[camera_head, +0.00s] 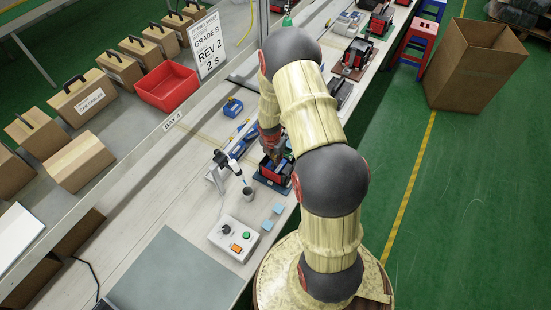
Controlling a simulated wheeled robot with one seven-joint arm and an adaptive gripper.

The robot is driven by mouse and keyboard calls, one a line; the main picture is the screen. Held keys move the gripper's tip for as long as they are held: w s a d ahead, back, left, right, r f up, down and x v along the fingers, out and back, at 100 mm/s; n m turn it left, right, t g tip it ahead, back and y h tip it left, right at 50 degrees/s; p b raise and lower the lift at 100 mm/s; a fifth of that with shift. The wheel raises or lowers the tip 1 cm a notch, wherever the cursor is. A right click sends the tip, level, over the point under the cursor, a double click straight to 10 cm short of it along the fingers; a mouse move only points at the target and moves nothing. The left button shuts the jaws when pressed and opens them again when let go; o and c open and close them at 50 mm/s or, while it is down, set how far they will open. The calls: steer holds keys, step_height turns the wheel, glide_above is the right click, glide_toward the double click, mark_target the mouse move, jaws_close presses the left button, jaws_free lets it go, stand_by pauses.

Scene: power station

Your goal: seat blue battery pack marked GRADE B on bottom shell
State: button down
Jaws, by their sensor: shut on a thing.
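My gripper (277,152) points down over the work spot on the bench, partly hidden by my own arm. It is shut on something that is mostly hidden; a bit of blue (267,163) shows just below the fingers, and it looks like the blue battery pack. No GRADE B mark can be read on it. Right under the gripper is a red and black shell (275,173) on a dark teal base. I cannot tell whether the pack touches the shell. Another blue block (232,106) stands apart on the bench, further back.
A small stand with a white and black tool (226,160) and a grey cup (247,193) are close left of the shell. A control box (234,238) with buttons is nearer. A red bin (167,87), a GRADE B sign (208,45) and cardboard cases line the back.

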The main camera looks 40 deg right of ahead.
steer(key=c, duration=1.8)
jaws_free()
steer(key=shift+f, duration=0.1)
steer(key=r, duration=0.4)
steer(key=a+r, duration=0.1)
steer(key=r, duration=0.7)
steer(key=shift+s+a, duration=0.3)
steer(key=shift+a, duration=0.05)
